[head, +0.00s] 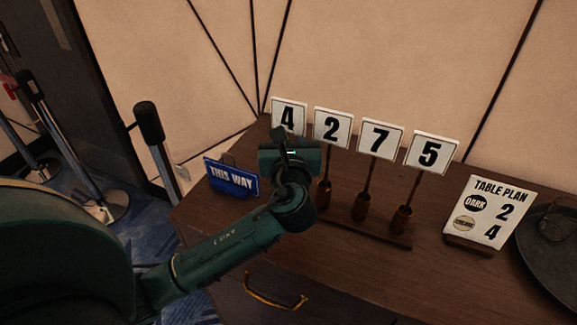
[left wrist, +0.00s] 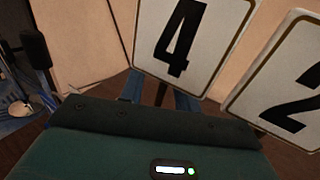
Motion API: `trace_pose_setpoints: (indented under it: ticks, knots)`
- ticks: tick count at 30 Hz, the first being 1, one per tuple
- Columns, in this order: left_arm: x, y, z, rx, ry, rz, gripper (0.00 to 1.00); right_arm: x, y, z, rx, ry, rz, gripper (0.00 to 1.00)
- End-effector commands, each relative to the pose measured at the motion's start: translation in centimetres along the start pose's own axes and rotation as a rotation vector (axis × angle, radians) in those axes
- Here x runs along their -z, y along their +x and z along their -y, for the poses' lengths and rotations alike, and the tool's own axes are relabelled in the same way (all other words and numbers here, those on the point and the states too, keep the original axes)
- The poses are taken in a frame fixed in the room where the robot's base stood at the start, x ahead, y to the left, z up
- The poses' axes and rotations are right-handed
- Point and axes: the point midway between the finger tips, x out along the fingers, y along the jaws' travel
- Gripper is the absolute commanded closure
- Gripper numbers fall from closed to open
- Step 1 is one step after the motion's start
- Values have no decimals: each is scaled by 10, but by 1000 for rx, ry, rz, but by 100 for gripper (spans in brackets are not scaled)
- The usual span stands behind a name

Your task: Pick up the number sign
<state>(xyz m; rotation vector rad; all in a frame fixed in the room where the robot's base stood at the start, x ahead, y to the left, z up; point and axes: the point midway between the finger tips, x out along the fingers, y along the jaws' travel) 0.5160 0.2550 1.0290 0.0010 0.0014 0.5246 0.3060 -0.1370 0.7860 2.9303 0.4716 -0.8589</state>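Several white number signs on sticks stand in a row on the wooden table: the 4 sign (head: 289,115), the 2 sign (head: 333,128), the 7 sign (head: 380,139) and the 5 sign (head: 432,152). My left gripper (head: 287,140) is in front of the 4 sign and hides its stick and holder. In the left wrist view the 4 sign (left wrist: 187,40) is upright just ahead, with the 2 sign (left wrist: 285,92) to its right. There my left gripper's fingers (left wrist: 160,95) show apart, one on each side of the 4 sign's dark stick. My right gripper is not in view.
A blue "THIS WAY" sign (head: 232,178) stands left of my gripper. A "TABLE PLAN" card (head: 490,213) and a dark round tray (head: 548,262) are at the right. The wall is close behind the signs. Barrier posts (head: 158,140) stand left of the table (head: 400,285).

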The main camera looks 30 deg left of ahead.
Motion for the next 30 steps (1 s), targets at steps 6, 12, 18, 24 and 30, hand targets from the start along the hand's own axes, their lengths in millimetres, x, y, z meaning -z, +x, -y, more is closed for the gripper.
trace_pose_setpoints:
  ticks: [6,12,18,24,30]
  knots:
    - [0,0,0,0,0,0,78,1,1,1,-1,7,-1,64]
    - [0,-1,0,0,0,0,95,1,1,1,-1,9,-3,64]
    - [0,-1,0,0,0,0,100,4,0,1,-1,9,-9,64]
    - [0,-1,0,0,0,0,100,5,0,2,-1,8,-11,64]
    - [0,-1,0,0,-1,1,100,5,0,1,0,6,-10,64]
